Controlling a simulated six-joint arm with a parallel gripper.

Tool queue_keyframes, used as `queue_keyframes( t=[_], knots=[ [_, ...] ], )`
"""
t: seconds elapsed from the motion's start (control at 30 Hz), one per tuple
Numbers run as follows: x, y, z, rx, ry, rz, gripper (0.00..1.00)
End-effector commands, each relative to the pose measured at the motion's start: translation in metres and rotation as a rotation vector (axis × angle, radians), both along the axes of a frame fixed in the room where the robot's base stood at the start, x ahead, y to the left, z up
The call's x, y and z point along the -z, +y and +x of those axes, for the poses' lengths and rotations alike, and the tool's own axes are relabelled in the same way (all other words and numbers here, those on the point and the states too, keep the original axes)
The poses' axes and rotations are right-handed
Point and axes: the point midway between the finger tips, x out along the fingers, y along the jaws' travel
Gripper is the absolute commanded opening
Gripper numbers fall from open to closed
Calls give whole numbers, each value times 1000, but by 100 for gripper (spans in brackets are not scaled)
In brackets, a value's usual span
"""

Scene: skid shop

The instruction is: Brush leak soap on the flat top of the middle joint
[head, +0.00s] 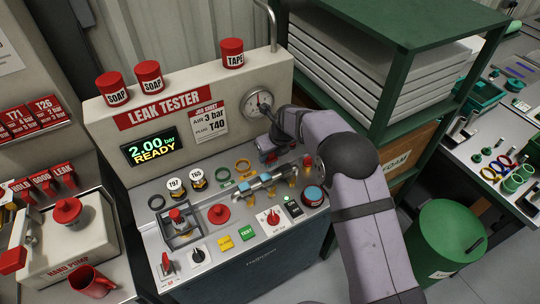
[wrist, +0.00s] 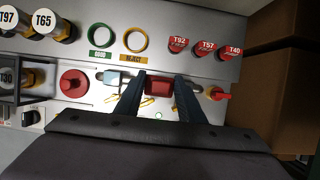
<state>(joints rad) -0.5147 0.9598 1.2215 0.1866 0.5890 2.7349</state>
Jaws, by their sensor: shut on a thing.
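My gripper (head: 268,158) is over the right part of the leak tester's deck, and its two dark fingers also show in the wrist view (wrist: 158,100). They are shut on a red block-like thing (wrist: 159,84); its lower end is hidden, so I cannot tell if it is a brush. A silver pipe assembly (head: 262,186) lies across the deck under the gripper, with a blue piece (wrist: 109,78) at its left end. The held thing and fingers cover the pipe's middle joint in the wrist view.
The tester display (head: 152,147) reads 2.00 bar READY. Red plugs (wrist: 205,47) and green and yellow rings (wrist: 136,39) sit behind the pipe. Buttons and knobs (head: 270,217) line the front. A green shelf (head: 400,95) stands right.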

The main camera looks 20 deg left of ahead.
Motion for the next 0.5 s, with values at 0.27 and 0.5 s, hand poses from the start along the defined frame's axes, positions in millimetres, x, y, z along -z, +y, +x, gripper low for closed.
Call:
queue_keyframes(
  t=[0.27, 0.5],
  knots=[
    [-22, 0, 0, 0, 0, 0, 17],
    [-21, 0, 0, 0, 0, 0, 17]
  ],
)
